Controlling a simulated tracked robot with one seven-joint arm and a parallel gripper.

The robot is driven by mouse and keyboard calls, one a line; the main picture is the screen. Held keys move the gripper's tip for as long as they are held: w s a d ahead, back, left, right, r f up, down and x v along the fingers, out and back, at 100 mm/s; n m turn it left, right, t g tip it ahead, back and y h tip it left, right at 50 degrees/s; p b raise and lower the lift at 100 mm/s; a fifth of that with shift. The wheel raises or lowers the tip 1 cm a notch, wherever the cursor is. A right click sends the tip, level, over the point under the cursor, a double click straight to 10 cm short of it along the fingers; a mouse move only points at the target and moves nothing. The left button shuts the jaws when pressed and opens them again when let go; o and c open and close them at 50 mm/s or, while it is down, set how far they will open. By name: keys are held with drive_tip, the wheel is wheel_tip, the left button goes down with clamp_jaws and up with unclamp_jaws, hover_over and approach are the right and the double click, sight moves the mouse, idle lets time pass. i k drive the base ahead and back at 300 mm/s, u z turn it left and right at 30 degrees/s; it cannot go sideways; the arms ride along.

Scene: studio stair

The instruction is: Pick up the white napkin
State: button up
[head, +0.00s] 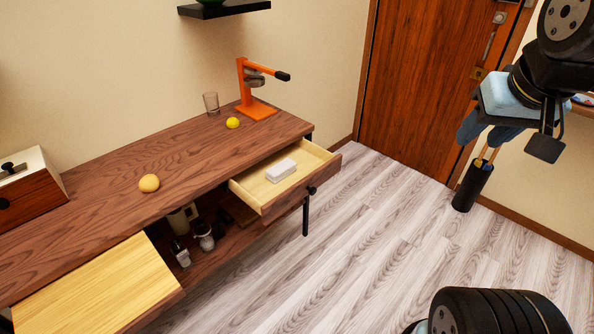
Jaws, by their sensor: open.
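The white napkin (282,170) looks like a small folded block. My gripper (490,130) hangs at the upper right, well apart from the napkin and to the right of the drawer. It is open, and I see nothing held in it. Its far side is partly hidden by my own arm.
The desk (195,150) holds an orange juicer (257,108), a glass (211,103), a lemon (233,123) and another yellow fruit (149,183). Bottles (181,254) stand on the shelf below. A black umbrella stand (471,190) is near the door (420,85). The floor (375,235) before the drawer is clear.

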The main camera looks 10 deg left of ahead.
sight(278, 172)
drive_tip(key=u, duration=0.2)
drive_tip(key=i, duration=0.85)
drive_tip(key=z, duration=0.1)
